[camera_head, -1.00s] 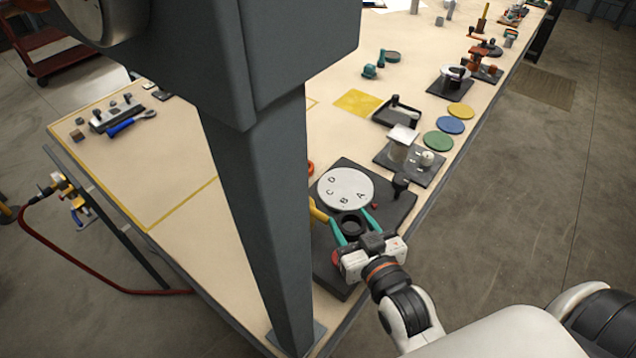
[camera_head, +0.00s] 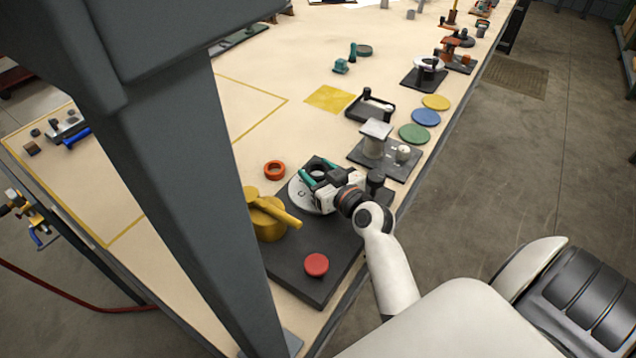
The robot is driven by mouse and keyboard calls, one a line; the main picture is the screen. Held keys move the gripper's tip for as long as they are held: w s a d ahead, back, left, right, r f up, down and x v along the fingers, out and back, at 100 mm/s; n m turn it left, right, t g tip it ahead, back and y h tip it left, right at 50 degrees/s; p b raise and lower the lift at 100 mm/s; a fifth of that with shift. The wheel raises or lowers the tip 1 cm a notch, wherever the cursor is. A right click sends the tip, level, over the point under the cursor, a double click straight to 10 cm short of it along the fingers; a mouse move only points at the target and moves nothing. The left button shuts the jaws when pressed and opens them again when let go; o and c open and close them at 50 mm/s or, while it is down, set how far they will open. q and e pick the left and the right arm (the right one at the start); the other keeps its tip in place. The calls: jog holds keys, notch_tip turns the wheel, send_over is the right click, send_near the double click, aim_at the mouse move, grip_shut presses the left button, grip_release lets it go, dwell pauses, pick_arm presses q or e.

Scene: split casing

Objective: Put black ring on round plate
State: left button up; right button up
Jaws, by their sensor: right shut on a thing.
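The round plate (camera_head: 298,196) is a pale grey disc with dark letters, on a dark base board (camera_head: 310,262). My right gripper (camera_head: 315,172) is over the plate with its teal fingers shut on the black ring (camera_head: 321,166). The gripper body and fingers hide part of the plate and part of the ring. I cannot tell whether the ring touches the plate or is just above it. My left gripper is not in view.
A yellow valve-like part (camera_head: 268,217) and a red knob (camera_head: 316,264) are on the board near the plate. An orange ring (camera_head: 274,170) lies behind. A grey post (camera_head: 190,200) blocks the left side. A board with a grey cylinder (camera_head: 375,140) stands behind to the right.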

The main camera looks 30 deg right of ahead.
aim_at(318, 181)
notch_tip(318, 181, down, 3)
jog(key=shift+f+b, duration=0.15)
jog(key=shift+b, duration=0.15)
jog(key=shift+f, duration=0.1)
jog(key=o, duration=1.1)
